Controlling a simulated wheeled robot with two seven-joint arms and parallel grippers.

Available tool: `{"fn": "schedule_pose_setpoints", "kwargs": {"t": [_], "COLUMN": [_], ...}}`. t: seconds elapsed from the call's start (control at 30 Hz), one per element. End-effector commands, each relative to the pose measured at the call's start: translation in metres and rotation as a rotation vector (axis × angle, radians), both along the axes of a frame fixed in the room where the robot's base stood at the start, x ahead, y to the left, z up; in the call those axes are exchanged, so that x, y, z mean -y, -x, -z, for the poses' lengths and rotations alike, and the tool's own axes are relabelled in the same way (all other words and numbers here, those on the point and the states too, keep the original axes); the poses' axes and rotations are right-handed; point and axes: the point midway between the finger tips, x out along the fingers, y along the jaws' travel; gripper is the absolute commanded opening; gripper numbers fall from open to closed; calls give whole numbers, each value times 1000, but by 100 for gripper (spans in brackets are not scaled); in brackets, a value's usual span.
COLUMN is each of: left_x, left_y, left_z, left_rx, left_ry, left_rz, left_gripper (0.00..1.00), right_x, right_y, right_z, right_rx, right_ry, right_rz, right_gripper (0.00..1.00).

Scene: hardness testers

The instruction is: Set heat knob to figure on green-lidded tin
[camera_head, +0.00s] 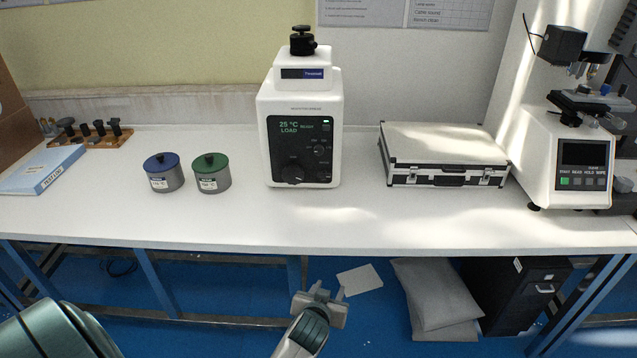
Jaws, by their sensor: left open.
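The green-lidded tin (211,173) stands on the white bench left of centre. It is grey with a label on its front, and the figure on the label is too small to read surely. The white heating machine (301,128) stands to its right. Its black front panel shows "25 °C LOAD" in green. A large dark knob (292,173) sits low on the panel, and a smaller knob (319,149) sits higher at its right. My left gripper (319,287) is open and empty, low in front of the bench's front edge, well apart from the machine. My right gripper is out of view.
A blue-lidded tin (163,173) stands left of the green-lidded one. A silver case (440,158) and a white tester (567,150) stand to the right. A blue-white binder (42,170) and a wooden rack (91,137) are at the left. The bench front is clear.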

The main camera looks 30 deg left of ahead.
Motion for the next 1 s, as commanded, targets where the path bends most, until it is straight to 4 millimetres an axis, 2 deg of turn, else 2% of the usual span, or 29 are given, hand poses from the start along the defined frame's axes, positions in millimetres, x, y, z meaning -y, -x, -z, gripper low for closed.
{"fn": "schedule_pose_setpoints", "kwargs": {"t": [0.1, 0.37, 0.8, 0.9, 1.0], "left_x": [-11, -32, -72, -79, -83], "left_y": [-6, -12, -58, -64, -67], "left_z": [-34, -101, -222, -245, -258], "left_rx": [62, 189, 529, 596, 633], "left_ry": [2, 11, 29, 34, 34], "left_rz": [-42, -128, -267, -290, -302], "left_gripper": [41, 41, 41, 41, 41], "right_x": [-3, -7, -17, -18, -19], "right_y": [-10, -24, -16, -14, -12], "right_z": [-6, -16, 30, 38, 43], "right_rx": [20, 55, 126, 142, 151], "right_ry": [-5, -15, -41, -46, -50], "right_rz": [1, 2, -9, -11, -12], "right_gripper": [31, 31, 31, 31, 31]}}
